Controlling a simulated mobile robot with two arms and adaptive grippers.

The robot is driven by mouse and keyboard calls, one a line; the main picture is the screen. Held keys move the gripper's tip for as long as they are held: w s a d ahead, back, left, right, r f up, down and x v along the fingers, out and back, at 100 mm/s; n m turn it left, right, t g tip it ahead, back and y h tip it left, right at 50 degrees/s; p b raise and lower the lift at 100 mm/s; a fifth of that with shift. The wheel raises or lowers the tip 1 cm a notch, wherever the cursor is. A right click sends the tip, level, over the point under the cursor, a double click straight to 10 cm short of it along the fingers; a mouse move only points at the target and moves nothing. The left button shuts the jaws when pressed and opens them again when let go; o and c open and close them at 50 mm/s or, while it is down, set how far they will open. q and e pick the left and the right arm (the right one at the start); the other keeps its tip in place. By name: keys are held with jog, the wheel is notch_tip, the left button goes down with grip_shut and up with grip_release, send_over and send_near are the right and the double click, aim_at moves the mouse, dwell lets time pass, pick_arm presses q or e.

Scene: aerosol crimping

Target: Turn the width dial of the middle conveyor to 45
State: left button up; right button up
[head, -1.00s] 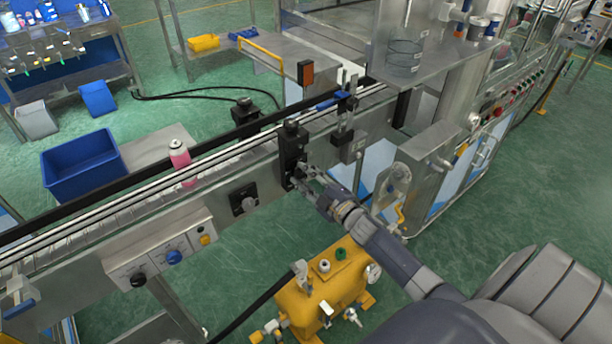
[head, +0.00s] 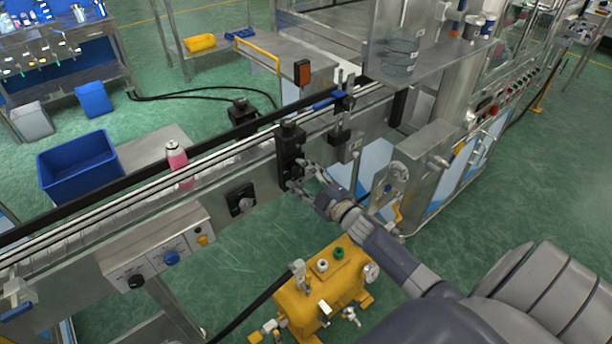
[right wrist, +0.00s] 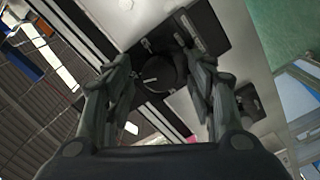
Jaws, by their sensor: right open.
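The conveyor (head: 90,218) runs diagonally across the head view. A tall black block (head: 289,150) is mounted on its near side. A round black dial (right wrist: 158,72) with a white pointer line shows in the right wrist view; I cannot read a number on it. My right gripper (head: 299,175) is open in front of the black block, its fingers spread. In the right wrist view my right gripper (right wrist: 157,80) has one finger on each side of the dial; I cannot tell whether they touch it. My left gripper is not in view.
Another black knob on a square plate (head: 242,200) sits left of the block. A control box (head: 160,252) with knobs is farther left. A pink can (head: 177,157) stands on the conveyor. A yellow machine (head: 322,290) stands on the floor below.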

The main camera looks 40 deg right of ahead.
jog(key=s+d, duration=0.1)
jog(key=s, duration=1.1)
jog(key=shift+f, duration=0.1)
jog(key=s+a+f+m+g+h, duration=0.1)
jog(key=s+f+m+g, duration=0.2)
jog(key=f, duration=0.7)
jog(key=s+a+f+m+g+h, duration=0.1)
jog(key=s+f+m+g, duration=0.1)
jog(key=s+f, duration=0.65)
jog(key=s+a+f+m+g+h, duration=0.1)
jog(key=s+a+f+m+g, duration=0.15)
jog(key=f, duration=1.05)
jog(key=s+a+f+g, duration=0.3)
jog(key=s+f, duration=0.2)
jog(key=s, duration=0.3)
jog(key=s+a+f+m+g+y, duration=0.1)
jog(key=s+a+f+g, duration=0.2)
jog(key=s, duration=0.6)
jog(key=s+a+f+m+g, duration=0.1)
jog(key=s+a+f+g, duration=0.2)
jog(key=s+f, duration=0.5)
jog(key=shift+s+a, duration=0.7)
jog(key=shift+a, duration=0.15)
jog(key=shift+m+g, duration=0.25)
